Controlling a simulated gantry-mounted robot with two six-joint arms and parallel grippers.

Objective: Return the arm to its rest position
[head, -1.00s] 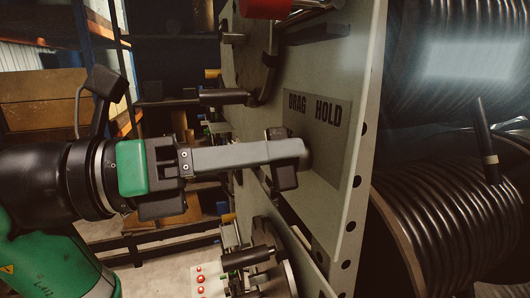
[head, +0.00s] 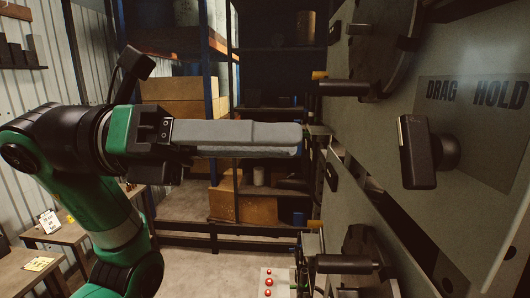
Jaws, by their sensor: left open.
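My left arm comes in from the left, green and black. Its gripper (head: 296,139) points right with long grey fingers, seen edge-on so that they nearly overlap. The gripper is open and nothing shows between the fingers. A black knob (head: 418,153) sits on the grey panel (head: 475,120) marked DRAG HOLD, at the right. The fingertips are well left of the knob and apart from it. My right gripper is not in view.
Black handles stick out from the machine at the upper (head: 345,88) and lower right (head: 345,264). A control box (head: 275,283) with red buttons stands at the bottom. Shelving with cardboard boxes (head: 183,88) stands behind. Small tables (head: 72,233) are at lower left.

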